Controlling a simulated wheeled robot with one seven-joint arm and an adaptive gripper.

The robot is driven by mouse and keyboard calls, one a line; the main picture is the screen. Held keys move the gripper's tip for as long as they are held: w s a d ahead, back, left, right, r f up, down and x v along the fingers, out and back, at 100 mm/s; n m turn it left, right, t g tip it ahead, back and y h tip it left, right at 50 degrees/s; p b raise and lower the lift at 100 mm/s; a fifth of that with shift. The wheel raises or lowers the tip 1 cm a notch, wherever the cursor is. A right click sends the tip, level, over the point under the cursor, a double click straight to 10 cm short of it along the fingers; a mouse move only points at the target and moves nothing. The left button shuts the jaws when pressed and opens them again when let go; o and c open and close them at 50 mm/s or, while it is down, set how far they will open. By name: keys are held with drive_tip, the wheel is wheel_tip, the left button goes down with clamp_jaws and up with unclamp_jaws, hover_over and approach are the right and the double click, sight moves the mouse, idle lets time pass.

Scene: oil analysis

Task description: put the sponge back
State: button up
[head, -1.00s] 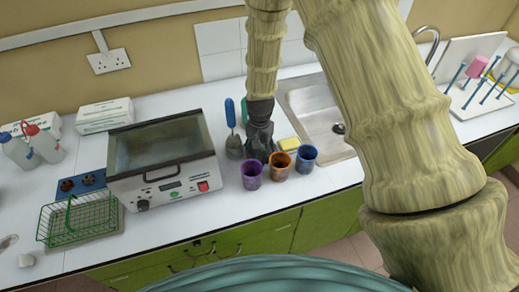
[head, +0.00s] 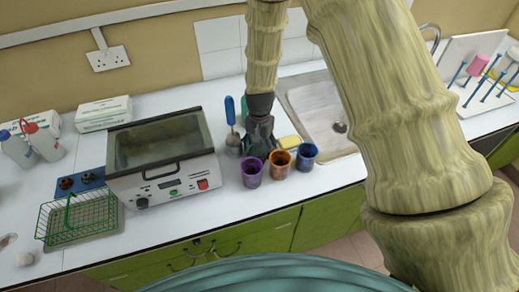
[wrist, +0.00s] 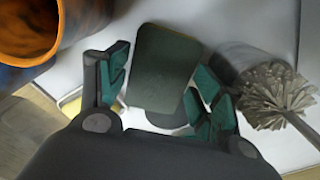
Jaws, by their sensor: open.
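My gripper (head: 261,149) points down at the counter, behind the cups and left of the sink. In the wrist view its fingers (wrist: 160,92) are open, one on each side of a flat dark green rectangular pad (wrist: 166,68), which looks like the sponge. Gaps show beside the pad, and I cannot tell whether either finger touches it. In the head view my gripper hides this pad. A yellow block-like thing (head: 290,142) lies right of my gripper, by the sink edge; I cannot tell whether it is another sponge or a holder.
Purple (head: 252,172), orange (head: 279,164) and blue (head: 303,156) cups stand close in front. A blue-handled brush (head: 231,112) stands left of my gripper. The heating bath (head: 165,185) is further left. The sink (head: 322,115) lies right. Bare counter lies along the front edge.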

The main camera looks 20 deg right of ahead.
sight(260, 148)
wheel_tip(260, 148, up, 11)
drive_tip(key=b, duration=0.3)
drive_tip(key=shift+f, duration=0.2)
idle(0.4)
